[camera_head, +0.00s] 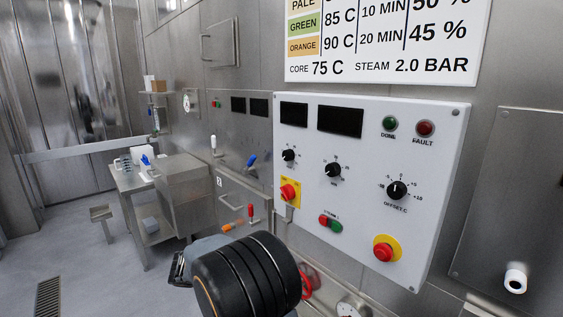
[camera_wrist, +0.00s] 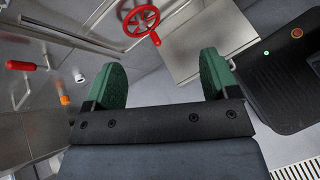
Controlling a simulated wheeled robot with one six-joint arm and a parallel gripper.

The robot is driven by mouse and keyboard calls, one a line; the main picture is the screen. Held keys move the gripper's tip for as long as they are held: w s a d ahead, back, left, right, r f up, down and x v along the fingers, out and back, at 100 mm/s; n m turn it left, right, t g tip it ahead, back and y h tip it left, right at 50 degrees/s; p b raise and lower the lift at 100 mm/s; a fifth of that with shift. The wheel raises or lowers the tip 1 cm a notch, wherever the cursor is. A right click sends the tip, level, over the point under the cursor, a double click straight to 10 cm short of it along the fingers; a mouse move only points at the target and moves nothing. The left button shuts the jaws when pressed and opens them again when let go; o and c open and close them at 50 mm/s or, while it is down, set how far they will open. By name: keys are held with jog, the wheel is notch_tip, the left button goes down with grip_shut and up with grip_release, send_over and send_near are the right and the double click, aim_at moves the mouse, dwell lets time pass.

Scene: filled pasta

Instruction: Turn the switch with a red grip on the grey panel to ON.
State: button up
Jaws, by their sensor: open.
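The light grey panel (camera_head: 355,215) is on the wall at the right of the head view. On its lower left, a switch with a red grip (camera_head: 289,193) sits on a yellow plate. Its labels are too small to read, so I cannot tell its setting. My gripper (camera_head: 180,268) shows only in part in the head view, low and left of the panel, apart from the switch. In the wrist view my gripper (camera_wrist: 160,80) is open and empty, with two green fingertips wide apart. The switch does not show in the wrist view.
A red mushroom button (camera_head: 383,253) on a yellow ring, black knobs and a red-green button pair (camera_head: 330,223) are also on the panel. A red handwheel (camera_wrist: 140,20) and an orange-tipped lever (camera_wrist: 65,100) show in the wrist view. A steel table (camera_head: 128,183) stands at left; open floor lies before it.

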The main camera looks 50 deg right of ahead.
aim_at(283, 195)
jog(key=w+d+r+n+h+p, duration=0.4)
jog(key=r+p, duration=0.2)
jog(key=r, duration=0.2)
jog(key=w+d+r+n+h+p, duration=0.3)
jog(key=w+d+r+p, duration=0.15)
jog(key=r+p, duration=0.25)
jog(key=shift+n, duration=0.3)
jog(key=d+p, duration=0.1)
jog(key=d, duration=0.3)
jog(key=s+d+p, duration=0.1)
jog(key=d, duration=0.3)
jog(key=d+p, duration=0.1)
jog(key=d, duration=0.3)
jog(key=shift+s+d+f, duration=0.1)
jog(key=shift+s+d, duration=0.1)
jog(key=shift+c, duration=0.3)
jog(key=c, duration=0.9)
jog(key=shift+o, duration=0.2)
